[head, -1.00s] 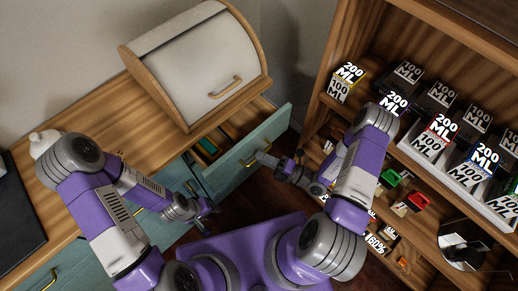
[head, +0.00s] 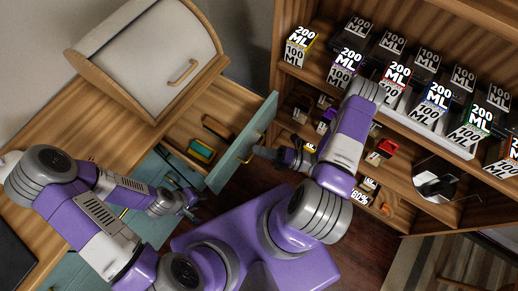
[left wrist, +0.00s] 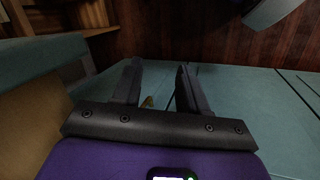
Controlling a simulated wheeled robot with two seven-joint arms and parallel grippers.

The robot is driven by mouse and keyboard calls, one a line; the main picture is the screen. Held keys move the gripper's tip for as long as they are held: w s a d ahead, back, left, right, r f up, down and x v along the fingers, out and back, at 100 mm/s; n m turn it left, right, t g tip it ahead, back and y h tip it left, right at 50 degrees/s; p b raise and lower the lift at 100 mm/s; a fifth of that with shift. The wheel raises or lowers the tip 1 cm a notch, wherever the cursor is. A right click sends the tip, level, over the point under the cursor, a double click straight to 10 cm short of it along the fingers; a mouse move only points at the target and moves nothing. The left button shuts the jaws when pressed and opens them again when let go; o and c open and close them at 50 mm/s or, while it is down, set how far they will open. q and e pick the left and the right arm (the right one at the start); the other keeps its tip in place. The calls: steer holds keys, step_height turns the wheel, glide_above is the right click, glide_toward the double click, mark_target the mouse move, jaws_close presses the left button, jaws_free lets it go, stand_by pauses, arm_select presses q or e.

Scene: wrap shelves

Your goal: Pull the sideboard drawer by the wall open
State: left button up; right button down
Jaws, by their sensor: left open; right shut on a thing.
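The sideboard drawer (head: 228,160) by the wall has a teal front and stands pulled well out, with its inside showing. A brass handle (head: 259,137) is on its front. My right gripper (head: 262,151) is shut on the handle; its fingers partly hide it. My left gripper (head: 192,203) is open and empty, low in front of the sideboard's teal fronts, left of the open drawer. Its two dark fingers also show apart in the left wrist view (left wrist: 160,85), with teal panels close by.
A green and yellow item (head: 201,150) and a dark item lie in the drawer. A white roll-top bread box (head: 150,55) stands on the wooden sideboard top (head: 100,125). A wooden shelf unit (head: 400,125) with labelled boxes stands close on the right, near my right arm.

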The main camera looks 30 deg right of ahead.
steer(key=c, duration=1.2)
jaws_free()
steer(key=v, duration=0.7)
steer(key=shift+s+d+p, duration=0.15)
steer(key=shift+d+p, duration=0.1)
steer(key=shift+p, duration=0.05)
